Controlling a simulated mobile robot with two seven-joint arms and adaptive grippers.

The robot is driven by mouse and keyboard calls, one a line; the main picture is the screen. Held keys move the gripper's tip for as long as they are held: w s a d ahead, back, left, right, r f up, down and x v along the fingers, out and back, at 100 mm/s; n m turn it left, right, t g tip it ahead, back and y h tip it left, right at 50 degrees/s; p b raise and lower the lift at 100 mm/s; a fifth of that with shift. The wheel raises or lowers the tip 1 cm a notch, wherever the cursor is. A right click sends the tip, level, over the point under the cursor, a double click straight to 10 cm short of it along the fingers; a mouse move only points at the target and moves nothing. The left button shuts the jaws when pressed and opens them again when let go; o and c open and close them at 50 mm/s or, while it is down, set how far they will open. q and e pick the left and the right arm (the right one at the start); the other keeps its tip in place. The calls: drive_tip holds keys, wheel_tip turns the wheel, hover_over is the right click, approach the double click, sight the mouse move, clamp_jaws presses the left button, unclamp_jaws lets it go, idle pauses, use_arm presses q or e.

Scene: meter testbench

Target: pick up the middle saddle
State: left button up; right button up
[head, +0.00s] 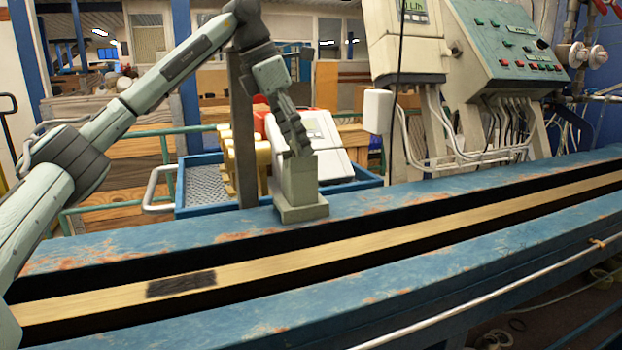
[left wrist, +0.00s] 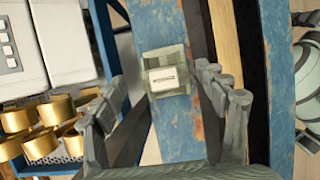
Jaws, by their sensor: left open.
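One grey-green saddle (head: 302,192), a block on a wider foot, stands upright on the blue bench's far rail. No other saddle shows, so I cannot tell from these views whether it is the middle one. My left gripper (head: 299,148) points down at the top of the saddle. The gripper is open and empty. I cannot tell whether a finger touches the saddle. My right gripper is out of view.
The blue bench (head: 117,246) has dark slots beside a tan center strip with a dark patch (head: 181,284). Behind the saddle, a blue tray (head: 198,160) holds brass cylinders (left wrist: 41,145) and a white device (head: 328,148). A control console (head: 510,50) stands at back right.

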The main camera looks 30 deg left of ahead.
sight(307, 171)
use_arm(q)
drive_tip(key=shift+s+f, duration=0.2)
drive_tip(key=shift+s+d+f, duration=0.1)
drive_tip(key=shift+d+f, duration=0.2)
drive_tip(key=shift+f, duration=0.5)
drive_tip(key=x, duration=0.5)
drive_tip(key=shift+w+p, duration=0.2)
drive_tip(key=shift+p, duration=0.1)
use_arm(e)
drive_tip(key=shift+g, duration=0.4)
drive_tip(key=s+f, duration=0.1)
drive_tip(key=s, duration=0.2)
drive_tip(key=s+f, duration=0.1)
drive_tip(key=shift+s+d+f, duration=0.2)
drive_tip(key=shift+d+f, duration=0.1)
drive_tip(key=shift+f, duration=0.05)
use_arm(q)
drive_tip(key=shift+c, duration=0.6)
clamp_jaws()
drive_tip(key=shift+r, duration=0.15)
